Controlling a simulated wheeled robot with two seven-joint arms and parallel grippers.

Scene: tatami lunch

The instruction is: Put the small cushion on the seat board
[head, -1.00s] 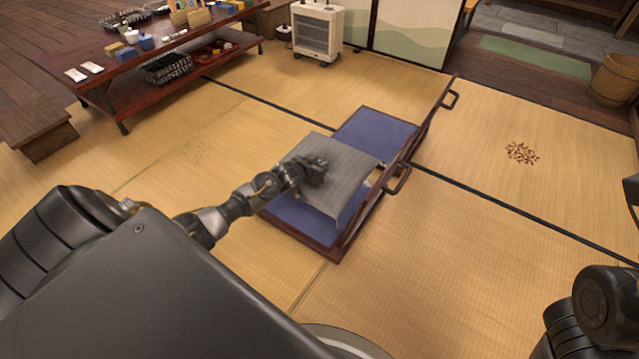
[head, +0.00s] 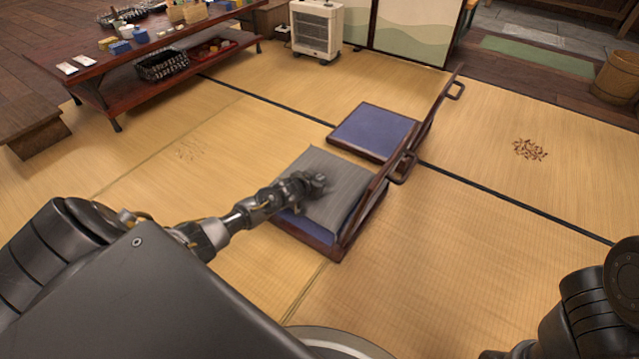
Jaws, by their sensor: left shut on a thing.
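The small grey cushion (head: 335,210) is over the near seat board (head: 312,232), whose blue top and dark wooden edge show along the front. The cushion covers most of that seat and looks nearly flat. I cannot tell whether it rests on the board or hovers just above it. My left gripper (head: 316,182) is shut on the cushion at its upper middle, and the fingertips are hard to make out. My right arm shows at the lower right, but its gripper is out of the picture.
A second blue seat (head: 372,132) stands just behind. Upright backrests with handles (head: 404,167) line the right side of both seats. A low red table (head: 150,55) stands at the back left, and a white heater (head: 316,30) at the back. The tatami (head: 470,270) to the right is clear.

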